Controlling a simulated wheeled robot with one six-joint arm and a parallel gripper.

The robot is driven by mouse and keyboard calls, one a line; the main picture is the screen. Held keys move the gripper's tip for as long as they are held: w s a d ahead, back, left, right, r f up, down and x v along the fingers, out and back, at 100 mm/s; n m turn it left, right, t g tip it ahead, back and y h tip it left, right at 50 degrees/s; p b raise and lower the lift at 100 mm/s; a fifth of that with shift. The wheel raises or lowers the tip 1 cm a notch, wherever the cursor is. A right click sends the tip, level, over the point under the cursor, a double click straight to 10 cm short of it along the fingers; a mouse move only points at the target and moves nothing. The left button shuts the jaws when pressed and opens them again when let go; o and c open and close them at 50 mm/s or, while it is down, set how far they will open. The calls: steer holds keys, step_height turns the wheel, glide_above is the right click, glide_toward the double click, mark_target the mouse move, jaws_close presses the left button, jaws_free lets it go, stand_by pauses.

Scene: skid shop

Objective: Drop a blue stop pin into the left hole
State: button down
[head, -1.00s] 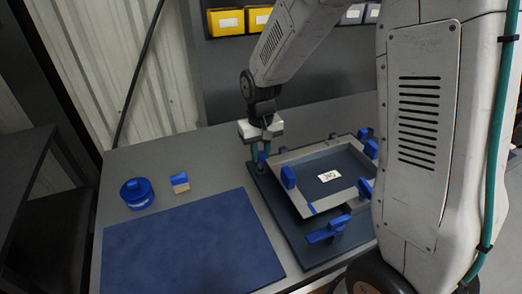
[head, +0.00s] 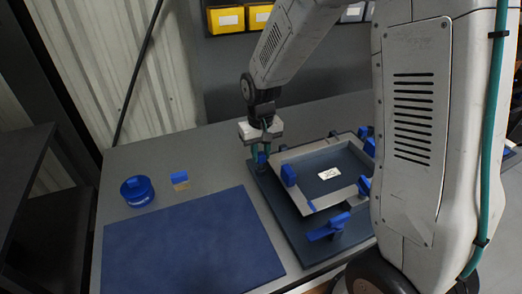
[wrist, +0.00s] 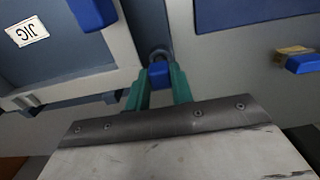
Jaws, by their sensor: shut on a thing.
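My gripper (head: 261,158) points down over the left back part of the dark blue jig plate (head: 287,237). Its green fingers are shut on a blue stop pin (head: 262,157), which also shows between the fingers in the wrist view (wrist: 159,74). A dark ring-like shape (wrist: 160,54) shows just beyond the pin in the wrist view. I cannot tell whether the pin's lower end is in a hole; the fingers and the pin's head hide it. A grey frame (head: 296,204) with a JIG label (head: 329,173) lies on the plate to the right of my gripper.
Blue blocks (head: 289,175) stand around the frame, and a blue clamp handle (head: 328,228) is at its front. On the table's left are a round blue container (head: 137,191) and a blue-and-tan block (head: 180,181). A blue mat (head: 190,245) lies in front.

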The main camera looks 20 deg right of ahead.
steer(key=shift+f, duration=0.8)
stand_by(0.9)
steer(key=c, duration=0.7)
jaws_free()
steer(key=shift+c, duration=0.2)
steer(key=shift+r, duration=3.55)
